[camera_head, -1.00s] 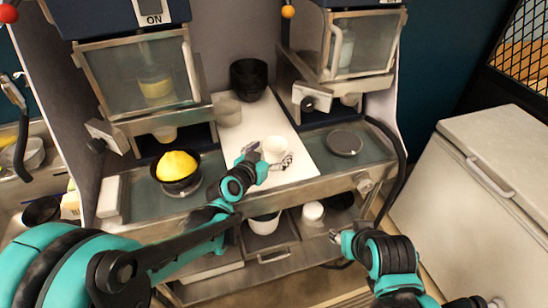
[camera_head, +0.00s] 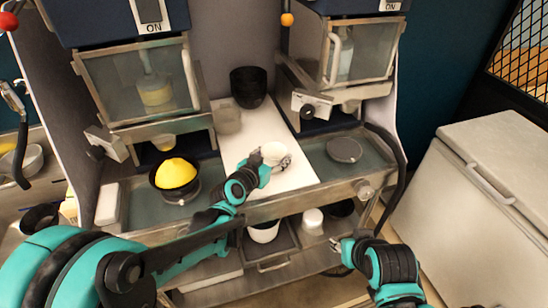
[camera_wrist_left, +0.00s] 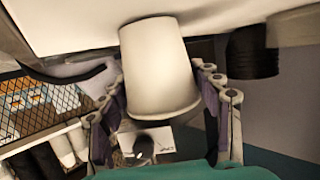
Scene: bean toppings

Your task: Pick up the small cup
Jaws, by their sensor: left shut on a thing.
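The small white cup (camera_head: 274,152) is at the white board (camera_head: 257,130) in the middle of the counter. My left gripper (camera_head: 272,161) is shut on it, with a finger on each side. In the left wrist view the cup (camera_wrist_left: 159,70) fills the space between the two fingers (camera_wrist_left: 162,100). I cannot tell whether the cup's base touches the board. My right gripper (camera_head: 343,249) is low in front of the counter, near the lower shelf. Its fingers are small in the picture, and I see no thing between them.
A black bowl with a yellow heap (camera_head: 176,174) stands at left. Black stacked bowls (camera_head: 248,86) and clear cups (camera_head: 227,117) stand at the back. A round grey lid (camera_head: 344,150) lies at right. A white tub (camera_head: 264,231) sits on the lower shelf.

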